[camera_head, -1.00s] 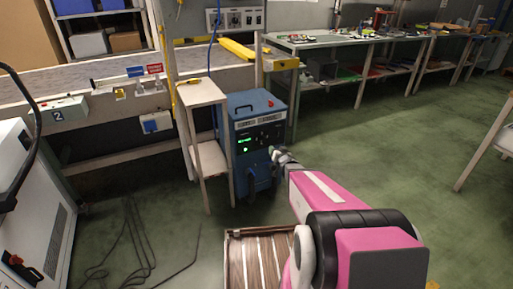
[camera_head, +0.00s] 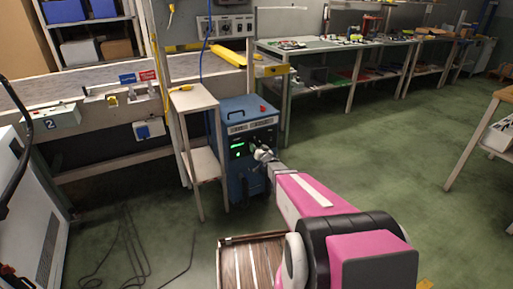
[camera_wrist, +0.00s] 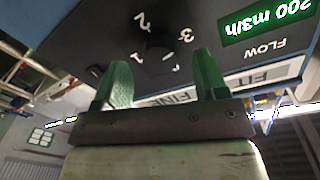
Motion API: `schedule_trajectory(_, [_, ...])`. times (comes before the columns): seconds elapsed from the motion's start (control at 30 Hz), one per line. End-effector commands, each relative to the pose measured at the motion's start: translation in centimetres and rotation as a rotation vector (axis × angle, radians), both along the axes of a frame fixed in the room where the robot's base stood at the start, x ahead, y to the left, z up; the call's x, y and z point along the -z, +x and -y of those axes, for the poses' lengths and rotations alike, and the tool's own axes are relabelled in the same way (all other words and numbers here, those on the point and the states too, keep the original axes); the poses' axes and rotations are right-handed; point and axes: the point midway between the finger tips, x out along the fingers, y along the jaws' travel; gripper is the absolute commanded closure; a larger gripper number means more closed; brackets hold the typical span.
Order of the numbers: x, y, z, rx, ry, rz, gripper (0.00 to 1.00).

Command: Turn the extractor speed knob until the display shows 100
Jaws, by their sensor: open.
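The blue extractor unit (camera_head: 233,180) stands on the floor in the head view, its dark control panel facing me. Its lit green display (camera_head: 236,150) is too small to read there. In the wrist view the display (camera_wrist: 266,20) appears upside down and reads 200 m3/h, beside the label FLOW. A dark knob (camera_wrist: 158,46) sits within a ring of numbers, of which 1, 2 and 3 are legible. My gripper (camera_head: 261,154) is at the panel. In the wrist view its green fingers (camera_wrist: 162,72) are apart, with the knob ahead between their tips; I cannot tell whether they touch it.
A narrow pale stand (camera_head: 196,100) is close to the unit's left side. A wooden-slatted box (camera_head: 242,262) lies near my arm. Cables (camera_head: 130,250) trail on the floor at left. Green floor (camera_head: 390,150) is open to the right.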

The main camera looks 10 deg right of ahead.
Motion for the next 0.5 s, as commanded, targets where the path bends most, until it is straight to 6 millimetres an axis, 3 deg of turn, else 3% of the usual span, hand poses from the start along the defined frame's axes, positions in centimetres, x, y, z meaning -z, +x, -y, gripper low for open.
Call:
schedule_trajectory(0.13, [0.06,1.72,-0.45,-0.001,0.000,0.000,0.34])
schedule_trajectory(0.43, [-0.01,1.90,-0.53,0.000,0.000,0.000,0.34])
schedule_trajectory(0.47, [0.00,1.90,-0.52,0.000,0.000,0.000,0.40])
schedule_trajectory(0.5, [0.00,1.90,-0.52,0.000,0.000,0.000,0.53])
